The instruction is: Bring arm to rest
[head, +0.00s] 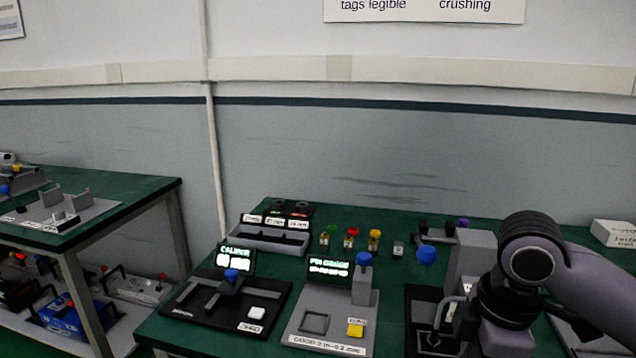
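My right arm comes in from the right and bends downward over the green table (275,213). My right gripper (450,322) seems to be low at the right-hand device (420,296), but dark parts overlap there. I cannot tell whether its fingers are open or shut, or whether they touch anything. The arm hides part of this device, which has a grey column and a blue knob (426,256). My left arm and gripper are not in view.
A caliper station (184,312) and a pin gauge station (313,322) with lit screens stand on the table. Behind them are a labelled tray (269,240) and small coloured-top items (350,238). A white box (614,234) lies far right. A second table (130,190) stands left, beyond a gap.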

